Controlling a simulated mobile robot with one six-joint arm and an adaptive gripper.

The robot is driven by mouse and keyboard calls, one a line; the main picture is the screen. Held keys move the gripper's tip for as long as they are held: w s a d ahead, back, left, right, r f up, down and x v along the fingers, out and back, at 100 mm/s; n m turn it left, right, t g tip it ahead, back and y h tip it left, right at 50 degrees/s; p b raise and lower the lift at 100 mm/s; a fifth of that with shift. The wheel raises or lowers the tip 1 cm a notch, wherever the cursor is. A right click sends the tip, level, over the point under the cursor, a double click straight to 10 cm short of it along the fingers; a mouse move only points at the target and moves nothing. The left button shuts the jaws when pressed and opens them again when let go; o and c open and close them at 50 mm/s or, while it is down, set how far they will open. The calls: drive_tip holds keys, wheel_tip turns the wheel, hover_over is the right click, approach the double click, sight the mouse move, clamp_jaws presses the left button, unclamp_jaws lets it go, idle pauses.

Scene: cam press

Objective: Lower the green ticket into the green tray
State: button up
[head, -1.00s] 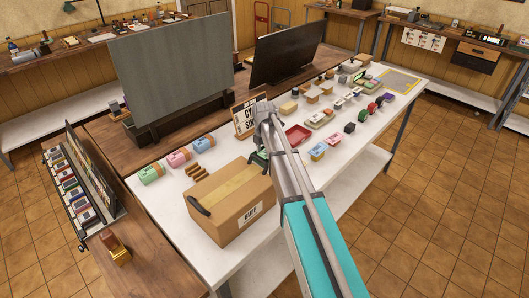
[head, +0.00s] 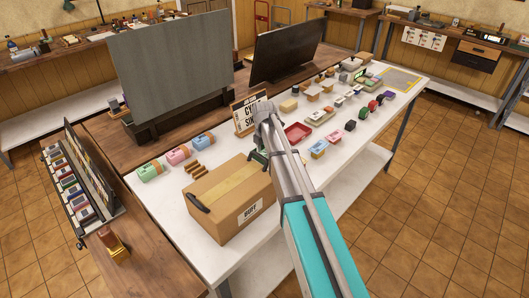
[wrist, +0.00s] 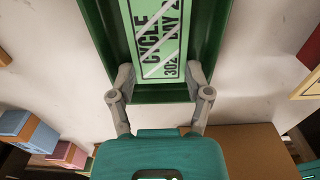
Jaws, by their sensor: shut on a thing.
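The green ticket (wrist: 160,38), printed with black letters and white diagonal stripes, shows in the wrist view between my fingers. My gripper (wrist: 161,72) is shut on its near end. The dark green tray (wrist: 109,25) lies around and beneath the ticket, with its walls on both sides and its near wall by my fingertips. I cannot tell whether the ticket touches the tray floor. In the head view my gripper (head: 260,157) is over the white table beside the cardboard box, and my arm hides most of the tray and the ticket.
The cardboard box (head: 228,203) stands close to my gripper at the front left. A red tray (head: 298,132) is just to the right, and a printed sign (head: 247,119) stands behind. Pink, blue and green boxes (head: 176,154) are at the left. Several small items crowd the table's right.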

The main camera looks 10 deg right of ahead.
idle(0.3)
drive_tip(key=o, duration=0.8)
drive_tip(key=shift+r, duration=0.2)
